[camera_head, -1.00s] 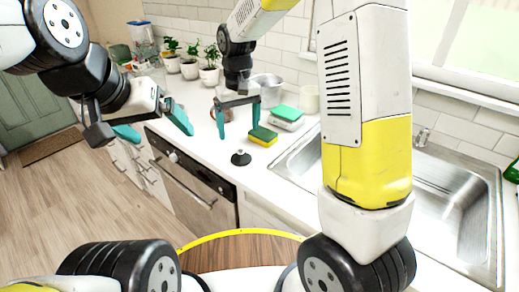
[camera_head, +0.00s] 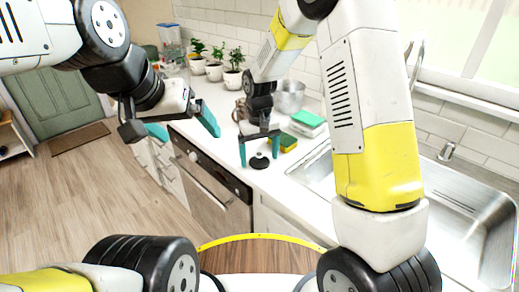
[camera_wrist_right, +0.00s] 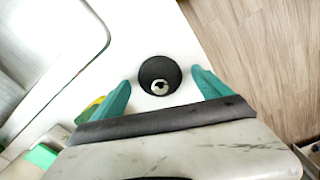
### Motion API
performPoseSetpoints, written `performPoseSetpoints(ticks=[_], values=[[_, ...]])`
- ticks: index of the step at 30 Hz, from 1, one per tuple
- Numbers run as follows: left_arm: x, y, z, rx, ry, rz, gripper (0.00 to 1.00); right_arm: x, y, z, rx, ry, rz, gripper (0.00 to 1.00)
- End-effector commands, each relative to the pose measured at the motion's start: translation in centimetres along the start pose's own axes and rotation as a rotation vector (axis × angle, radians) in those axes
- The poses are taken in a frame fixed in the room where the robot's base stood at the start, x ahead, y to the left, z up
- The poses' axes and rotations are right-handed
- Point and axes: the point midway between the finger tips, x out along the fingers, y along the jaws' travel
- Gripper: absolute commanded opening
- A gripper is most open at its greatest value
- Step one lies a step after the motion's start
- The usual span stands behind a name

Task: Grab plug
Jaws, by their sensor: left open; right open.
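The plug (camera_head: 260,161) is a small black round stopper with a knob on top. It sits on the white counter near its front edge, left of the sink. My right gripper (camera_head: 260,158) is open with its teal fingers on either side of the plug in the head view. In the right wrist view the plug (camera_wrist_right: 160,75) lies between and just beyond the fingertips (camera_wrist_right: 162,82), and I see no contact. My left gripper (camera_head: 190,130) is open and empty, out over the floor and the counter's front edge at the left.
A yellow-green sponge (camera_head: 289,141) lies right behind the right gripper, with a green-and-white sponge stack (camera_head: 308,122) behind it. The steel sink (camera_head: 470,195) is to the right. A metal pot (camera_head: 289,97) and potted plants (camera_head: 215,70) stand further back. A dishwasher (camera_head: 210,185) is below the counter.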

Motion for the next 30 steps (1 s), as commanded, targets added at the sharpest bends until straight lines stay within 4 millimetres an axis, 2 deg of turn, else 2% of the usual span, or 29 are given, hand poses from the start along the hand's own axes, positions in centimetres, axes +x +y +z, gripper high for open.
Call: performPoseSetpoints(ticks=[2, 9, 12, 23, 30], values=[[0.0, 0.0, 0.0, 0.0, 0.0, 0.0, 0.93, 0.0, 0.0, 0.0, 0.0, 0.0, 0.0, 0.85], [0.0, 0.0, 0.0, 0.0, 0.0, 0.0, 0.93, -0.1, 0.0, 0.0, 0.0, 0.001, 0.0, 0.38], [0.0, 0.0, 0.0, 0.0, 0.0, 0.0, 0.93, -0.1, 0.0, 0.0, 0.0, 0.001, 0.0, 0.22], [0.0, 0.0, 0.0, 0.0, 0.0, 0.0, 0.93, -0.7, 0.0, -0.1, 0.0, 0.003, 0.0, 0.22], [0.0, 0.0, 0.0, 0.0, 0.0, 0.0, 0.93, -3.6, 0.0, -0.1, 0.001, 0.005, 0.0, 0.22]])
